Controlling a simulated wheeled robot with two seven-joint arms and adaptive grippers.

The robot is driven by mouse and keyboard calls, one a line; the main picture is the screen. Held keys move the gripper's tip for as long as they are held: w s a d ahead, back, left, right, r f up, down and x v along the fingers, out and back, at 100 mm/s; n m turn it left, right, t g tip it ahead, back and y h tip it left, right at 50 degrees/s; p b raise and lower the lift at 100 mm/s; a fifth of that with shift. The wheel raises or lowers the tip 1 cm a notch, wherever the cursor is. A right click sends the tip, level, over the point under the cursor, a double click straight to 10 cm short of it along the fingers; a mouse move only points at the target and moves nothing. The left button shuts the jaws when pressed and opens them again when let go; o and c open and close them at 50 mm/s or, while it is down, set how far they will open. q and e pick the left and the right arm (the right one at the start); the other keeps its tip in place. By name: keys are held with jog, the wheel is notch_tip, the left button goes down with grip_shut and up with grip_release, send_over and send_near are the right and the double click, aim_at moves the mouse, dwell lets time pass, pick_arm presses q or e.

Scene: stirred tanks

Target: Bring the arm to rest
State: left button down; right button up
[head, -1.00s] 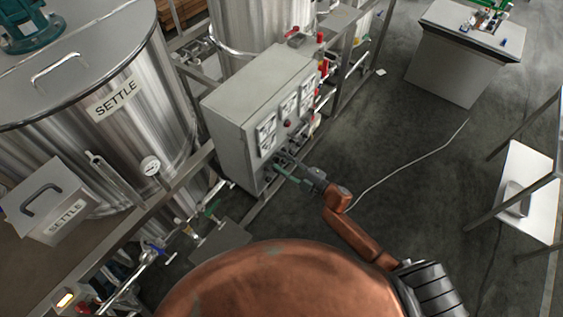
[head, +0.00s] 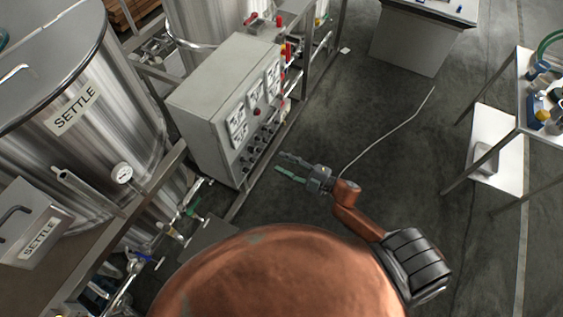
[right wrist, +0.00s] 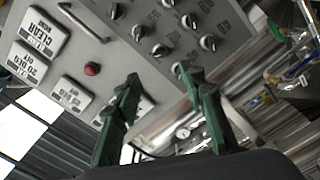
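My right gripper (head: 280,162) is open and empty, with its two green-grey fingers apart. It points left at the grey control box (head: 212,92), with a gap of floor between the fingertips and the box. In the right wrist view both fingers (right wrist: 160,75) stand apart, with nothing between them. Behind them that view shows the box's face with several black knobs (right wrist: 160,51), a red button (right wrist: 92,69) and white label plates (right wrist: 42,33). My left gripper is out of view.
A steel tank marked SETTLE (head: 75,108) and a frame with pipes and valves stand at left. A grey cabinet (head: 412,42) stands at the back. A table with bottles (head: 540,95) is at right, above a white lower shelf (head: 497,150). The floor between is clear; a thin cable crosses it.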

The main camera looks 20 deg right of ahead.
dwell(0.3)
